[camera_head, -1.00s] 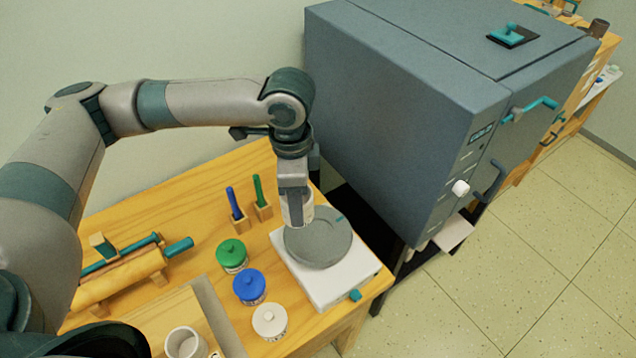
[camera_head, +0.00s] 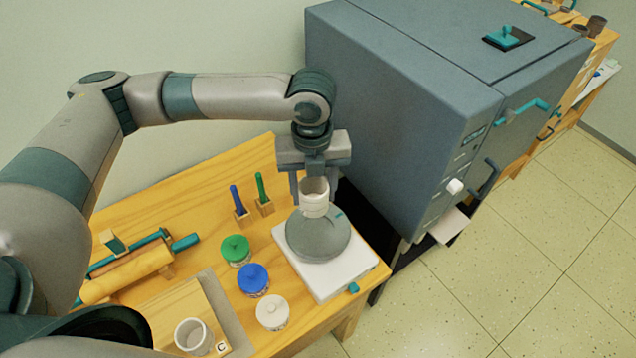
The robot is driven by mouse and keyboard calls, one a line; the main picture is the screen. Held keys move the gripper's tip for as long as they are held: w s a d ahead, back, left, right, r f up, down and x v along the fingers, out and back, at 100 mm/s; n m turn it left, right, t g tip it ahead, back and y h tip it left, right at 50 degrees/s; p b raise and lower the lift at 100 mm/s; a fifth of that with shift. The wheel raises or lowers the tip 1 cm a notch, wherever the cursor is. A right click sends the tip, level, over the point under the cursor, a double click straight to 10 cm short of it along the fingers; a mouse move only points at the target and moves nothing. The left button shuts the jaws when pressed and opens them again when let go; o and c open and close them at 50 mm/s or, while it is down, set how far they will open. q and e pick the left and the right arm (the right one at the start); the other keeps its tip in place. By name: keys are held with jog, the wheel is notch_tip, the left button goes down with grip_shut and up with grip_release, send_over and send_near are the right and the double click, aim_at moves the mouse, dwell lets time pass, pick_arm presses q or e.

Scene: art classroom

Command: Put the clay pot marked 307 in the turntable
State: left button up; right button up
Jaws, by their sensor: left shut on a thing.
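A white clay pot (camera_head: 314,199) is held upright between the fingers of my left gripper (camera_head: 315,190). The gripper is shut on it, and no number is readable on the pot. The pot is over the back part of the turntable (camera_head: 318,240), a grey round disc on a white base. I cannot tell whether the pot's bottom touches the disc. A second white pot (camera_head: 191,336) stands at the front of the table by a tile marked C. My right gripper does not show.
Jars with green (camera_head: 236,249), blue (camera_head: 253,279) and white (camera_head: 272,312) lids stand left of the turntable. Blue and green tools (camera_head: 262,195) stand in wooden blocks behind. A rolling pin (camera_head: 128,273) lies at left. A large grey kiln (camera_head: 400,110) stands close on the right.

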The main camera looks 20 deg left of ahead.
aim_at(318, 203)
pick_arm(q)
jog(key=m, duration=0.3)
jog(key=shift+w+d+r+m+p, duration=0.2)
jog(key=shift+d+m+p, duration=0.15)
jog(key=shift+m+p, duration=0.05)
jog(key=shift+w+d+m, duration=0.1)
jog(key=shift+m, duration=0.7)
jog(key=shift+f, duration=0.15)
notch_tip(318, 203, down, 5)
jog(key=b, duration=0.5)
jog(key=shift+f+b, duration=1.05)
jog(key=shift+f, duration=1.65)
jog(key=o, duration=1.2)
